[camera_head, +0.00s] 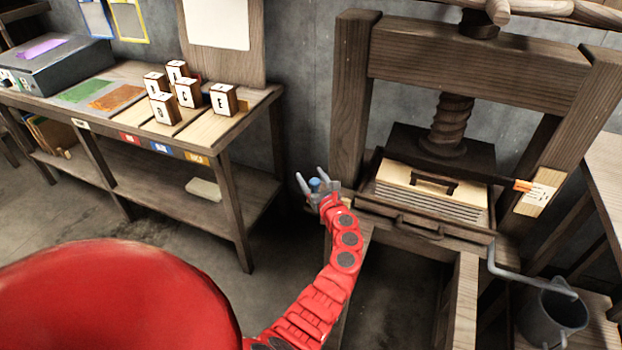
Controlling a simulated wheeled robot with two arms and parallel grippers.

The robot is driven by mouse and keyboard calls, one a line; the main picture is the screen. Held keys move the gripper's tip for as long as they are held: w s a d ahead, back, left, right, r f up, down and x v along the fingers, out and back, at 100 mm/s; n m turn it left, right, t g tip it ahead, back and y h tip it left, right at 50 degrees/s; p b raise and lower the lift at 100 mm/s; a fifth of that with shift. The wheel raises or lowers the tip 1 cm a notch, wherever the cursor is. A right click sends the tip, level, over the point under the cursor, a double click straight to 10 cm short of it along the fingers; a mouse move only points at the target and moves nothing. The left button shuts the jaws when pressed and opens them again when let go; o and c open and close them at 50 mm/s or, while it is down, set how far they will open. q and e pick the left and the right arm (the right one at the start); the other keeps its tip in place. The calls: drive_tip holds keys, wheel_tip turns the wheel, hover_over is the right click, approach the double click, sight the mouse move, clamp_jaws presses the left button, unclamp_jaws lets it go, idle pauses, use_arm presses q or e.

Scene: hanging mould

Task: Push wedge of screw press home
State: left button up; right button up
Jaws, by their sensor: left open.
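The wooden screw press (350,100) stands at the right with a thick threaded screw (452,120) running down to a dark pressing plate (420,148). Under the plate lies a light wooden board with a dark handle (400,176) on a stack of pale layers. A pale wooden piece (538,195) with dark marks sits at the right post, beside a small orange tip (523,185); I cannot tell for sure which is the wedge. My left gripper (312,182) is open, left of the press bed and apart from the pale piece. A small blue part shows between its fingers. My right gripper is not in view.
A wooden bench (255,105) at the left holds several lettered blocks (188,92) and a grey box (55,65). Open floor lies between bench and press.

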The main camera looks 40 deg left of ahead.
use_arm(q)
drive_tip(key=shift+w+a, duration=0.2)
drive_tip(key=shift+a, duration=0.1)
clamp_jaws()
idle(1.3)
